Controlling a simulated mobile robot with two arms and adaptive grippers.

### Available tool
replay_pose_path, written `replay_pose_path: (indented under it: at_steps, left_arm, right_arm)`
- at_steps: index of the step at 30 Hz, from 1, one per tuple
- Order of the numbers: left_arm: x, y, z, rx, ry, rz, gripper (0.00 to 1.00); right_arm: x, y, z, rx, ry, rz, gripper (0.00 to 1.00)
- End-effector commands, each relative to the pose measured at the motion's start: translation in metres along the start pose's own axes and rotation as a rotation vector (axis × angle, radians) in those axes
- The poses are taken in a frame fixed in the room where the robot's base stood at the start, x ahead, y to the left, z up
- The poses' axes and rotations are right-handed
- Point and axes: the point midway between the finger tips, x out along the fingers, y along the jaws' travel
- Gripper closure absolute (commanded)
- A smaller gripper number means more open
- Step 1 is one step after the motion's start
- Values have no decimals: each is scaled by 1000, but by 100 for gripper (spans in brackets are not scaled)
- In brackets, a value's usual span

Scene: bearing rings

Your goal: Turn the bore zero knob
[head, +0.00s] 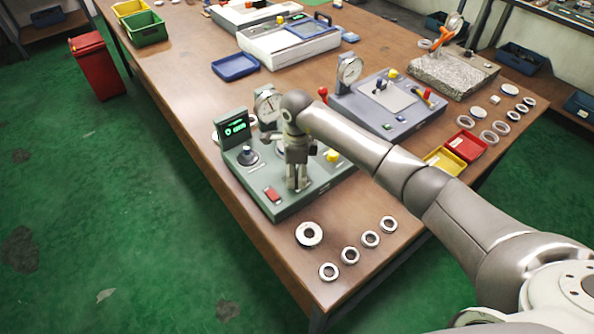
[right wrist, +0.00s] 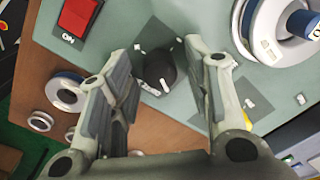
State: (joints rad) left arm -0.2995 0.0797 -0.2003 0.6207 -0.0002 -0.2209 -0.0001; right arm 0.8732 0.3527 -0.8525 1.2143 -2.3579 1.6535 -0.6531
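A dark knob (right wrist: 160,72) with white tick marks around it stands on the green gauge station (head: 277,208). I take it for the bore zero knob, though I cannot read its label. My right gripper (head: 298,186) points down over the station's front part and hides this knob in the head view. In the right wrist view my right gripper (right wrist: 168,98) is open. Its two fingers are on either side of the knob, with a gap visible on both sides. My left gripper is not in view.
The station carries a red switch (head: 272,194), a lit display (head: 235,127), a dial gauge (head: 267,105) and a yellow knob (head: 332,155). Several metal rings (head: 309,234) lie in front. A grey station (head: 385,105) stands behind. Red (head: 466,146) and yellow (head: 443,161) trays are at right.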

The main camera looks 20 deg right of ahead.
Motion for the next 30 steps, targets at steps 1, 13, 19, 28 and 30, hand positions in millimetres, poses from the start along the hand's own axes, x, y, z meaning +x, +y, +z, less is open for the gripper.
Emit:
replay_pose_path:
  at_steps: [1, 13, 19, 28, 30]
  left_arm:
    - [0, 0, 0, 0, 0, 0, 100]
    - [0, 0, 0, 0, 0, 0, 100]
    - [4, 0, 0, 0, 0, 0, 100]
    - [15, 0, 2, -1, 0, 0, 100]
    - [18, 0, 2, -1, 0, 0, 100]
  right_arm:
    - [0, 0, 0, 0, 0, 0, 65]
    - [0, 0, 0, 5, 0, 0, 98]
    - [0, 0, 0, 55, 2, 0, 98]
    - [2, 0, 0, 263, 11, -1, 98]
    - [1, -1, 0, 327, 14, -2, 98]
